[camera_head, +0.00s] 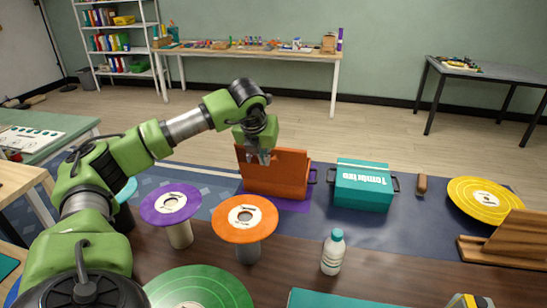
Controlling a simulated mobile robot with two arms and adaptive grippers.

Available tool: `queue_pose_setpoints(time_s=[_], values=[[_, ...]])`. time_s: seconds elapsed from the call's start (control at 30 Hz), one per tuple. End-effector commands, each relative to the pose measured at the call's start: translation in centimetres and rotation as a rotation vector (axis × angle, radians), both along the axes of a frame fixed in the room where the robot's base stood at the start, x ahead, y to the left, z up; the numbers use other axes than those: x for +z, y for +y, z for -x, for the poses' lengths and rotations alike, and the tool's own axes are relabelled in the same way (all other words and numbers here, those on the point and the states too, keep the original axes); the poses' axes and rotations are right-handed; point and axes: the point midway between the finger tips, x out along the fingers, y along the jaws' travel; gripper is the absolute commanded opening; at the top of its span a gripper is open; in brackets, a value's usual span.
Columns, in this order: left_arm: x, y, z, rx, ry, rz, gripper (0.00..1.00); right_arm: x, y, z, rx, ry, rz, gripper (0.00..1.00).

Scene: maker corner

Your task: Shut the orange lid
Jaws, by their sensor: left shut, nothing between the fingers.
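The orange box (272,186) stands on the blue mat near the middle of the view. Its orange lid (290,160) appears raised, standing up above the box. My left gripper (264,160) points down at the left part of the lid and overlaps it in the view. Its fingers are shut with nothing between them. I cannot tell whether they touch the lid. The inside of the box is hidden. My right gripper is not clearly visible.
A teal box (363,187) with dark handles stands right of the orange box. Orange (245,228) and purple (164,208) discs on stands are nearer. A bottle (333,252) stands in front, with bare table around it. A yellow disc (480,200) lies right.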

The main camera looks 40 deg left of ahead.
Motion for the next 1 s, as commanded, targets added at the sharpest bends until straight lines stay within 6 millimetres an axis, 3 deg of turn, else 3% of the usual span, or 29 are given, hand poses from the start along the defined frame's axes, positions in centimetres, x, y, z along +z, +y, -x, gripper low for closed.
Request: queue_pose_setpoints(time_s=[0.43,0.7,1.0], values=[[-8.0,2.1,-3.8,0.000,0.005,0.001,0.00,2.0,-0.4,0.1,0.001,0.000,0.004,0.35],[-7.0,3.5,-6.6,-0.001,0.000,0.003,0.00,3.2,-0.3,-0.6,0.001,-0.011,0.003,0.35],[-6.9,3.9,-7.2,-0.002,0.000,0.002,0.00,3.4,0.1,-0.5,0.001,-0.010,-0.002,0.35]])
